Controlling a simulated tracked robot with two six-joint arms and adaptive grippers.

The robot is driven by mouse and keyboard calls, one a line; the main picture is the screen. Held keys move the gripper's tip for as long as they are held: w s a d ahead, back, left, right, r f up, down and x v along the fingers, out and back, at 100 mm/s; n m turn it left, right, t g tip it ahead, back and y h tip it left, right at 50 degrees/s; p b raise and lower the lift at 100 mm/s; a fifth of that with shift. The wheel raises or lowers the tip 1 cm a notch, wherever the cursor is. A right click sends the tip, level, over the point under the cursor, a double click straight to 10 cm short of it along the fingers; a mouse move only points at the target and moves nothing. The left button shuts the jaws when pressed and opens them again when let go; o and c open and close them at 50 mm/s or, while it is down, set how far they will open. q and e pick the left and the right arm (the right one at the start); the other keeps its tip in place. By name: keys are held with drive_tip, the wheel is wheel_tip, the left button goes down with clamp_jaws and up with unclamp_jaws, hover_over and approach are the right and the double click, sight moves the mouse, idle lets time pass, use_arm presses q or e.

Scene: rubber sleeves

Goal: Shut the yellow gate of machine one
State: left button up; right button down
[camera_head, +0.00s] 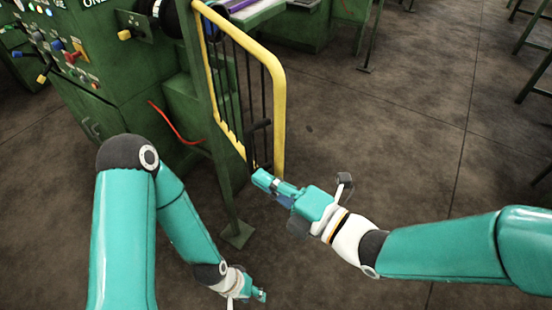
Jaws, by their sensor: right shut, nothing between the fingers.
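The yellow gate (279,100) is a tubular yellow frame with dark upright bars. It hangs at a green post and stands swung out from the green machine (122,75), which has "ONE" lettered at its top edge.
The green post's foot (236,234) stands on the floor between my arms. A red curved handle (175,125) sticks out from the machine's side. Another green machine (298,28) stands behind the gate. The brown floor (400,130) to the right is clear up to green stands (534,50).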

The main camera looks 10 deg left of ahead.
sight(278, 169)
drive_tip(key=shift+w+d+p, duration=0.4)
drive_tip(key=shift+w, duration=0.5)
drive_tip(key=shift+w+d+p, duration=0.35)
drive_tip(key=shift+w+p, duration=0.05)
drive_tip(key=shift+w, duration=0.45)
